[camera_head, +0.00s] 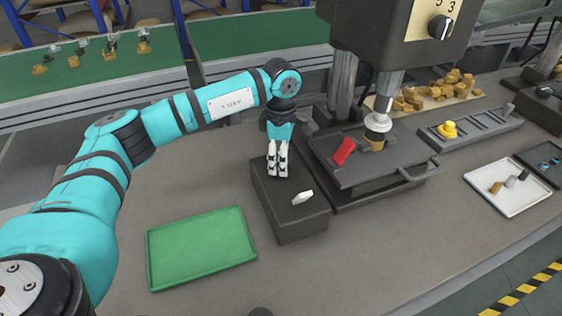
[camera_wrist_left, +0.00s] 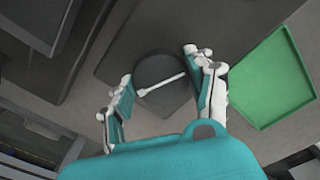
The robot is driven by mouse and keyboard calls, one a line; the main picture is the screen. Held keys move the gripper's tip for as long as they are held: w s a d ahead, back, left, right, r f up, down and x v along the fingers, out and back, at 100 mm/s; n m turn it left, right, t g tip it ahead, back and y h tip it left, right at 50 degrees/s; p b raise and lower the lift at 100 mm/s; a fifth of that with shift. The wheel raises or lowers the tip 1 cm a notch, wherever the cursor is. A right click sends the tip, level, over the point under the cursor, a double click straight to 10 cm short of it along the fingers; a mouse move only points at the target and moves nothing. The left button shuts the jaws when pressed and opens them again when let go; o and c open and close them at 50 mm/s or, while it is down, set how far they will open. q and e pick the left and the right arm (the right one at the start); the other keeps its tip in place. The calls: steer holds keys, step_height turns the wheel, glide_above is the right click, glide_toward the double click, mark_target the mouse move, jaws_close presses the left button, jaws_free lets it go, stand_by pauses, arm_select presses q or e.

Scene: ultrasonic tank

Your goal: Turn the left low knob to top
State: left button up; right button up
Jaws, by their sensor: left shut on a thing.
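A dark box (camera_head: 290,222) stands on the bench with a light bar-shaped piece (camera_head: 303,197) on its top. My left gripper (camera_head: 277,172) points down over the far end of the box top; the bar lies to the lower right of its fingertips. In the left wrist view, a dark round knob (camera_wrist_left: 166,70) with a white pointer bar (camera_wrist_left: 162,86) sits between the fingers, and my left gripper is shut on it. The pointer slants slightly up to the right there. In the head view the fingers hide the grip. My right gripper is not in view.
An empty green tray (camera_head: 203,251) lies left of the box. To the right stand a drill press (camera_head: 378,120) and its table with a red block (camera_head: 344,151). A white tray (camera_head: 508,193) with small parts lies at the far right.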

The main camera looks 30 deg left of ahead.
arm_select(q)
steer(key=shift+m, duration=0.6)
steer(key=shift+r+m+b, duration=0.1)
steer(key=shift+m+b, duration=0.2)
steer(key=shift+b, duration=0.05)
steer(key=o, duration=1.2)
step_height(320, 180, up, 12)
steer(key=shift+f, duration=0.1)
